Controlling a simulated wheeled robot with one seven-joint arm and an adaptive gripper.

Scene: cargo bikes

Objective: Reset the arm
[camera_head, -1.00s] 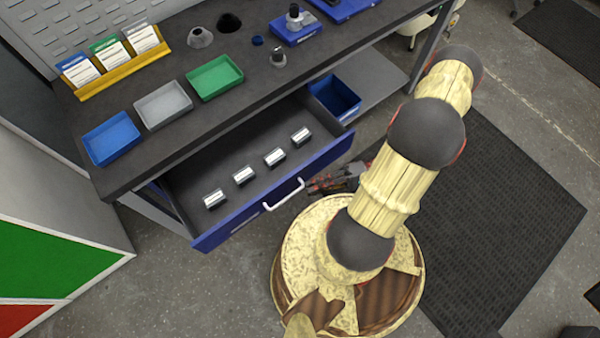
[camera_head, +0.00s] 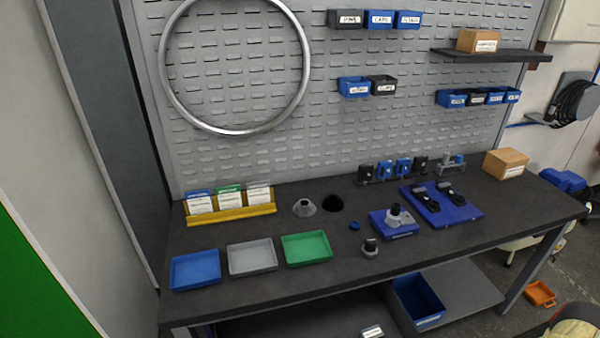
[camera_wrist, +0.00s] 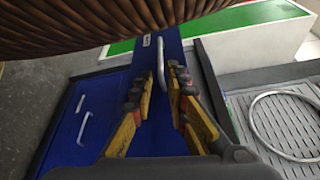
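My gripper (camera_wrist: 162,72) shows in the wrist view with its two black-and-yellow fingers apart and nothing held between them. A pale drawer handle (camera_wrist: 161,58) on a blue drawer front (camera_wrist: 172,42) appears beyond the fingertips; I cannot tell the exact distance. In the head view my gripper is out of frame, and only a bit of my arm (camera_head: 575,325) shows at the lower right corner. A silver cylinder (camera_head: 372,331) shows at the bottom edge, below the worktop. The rest of the drawer is out of the head view.
The dark workbench (camera_head: 330,265) carries blue (camera_head: 196,270), grey (camera_head: 252,257) and green (camera_head: 306,249) trays, a yellow card holder (camera_head: 230,213) and blue fixtures. A pegboard (camera_head: 330,120) with a large ring (camera_head: 165,75) stands behind. A blue bin (camera_head: 417,300) sits below.

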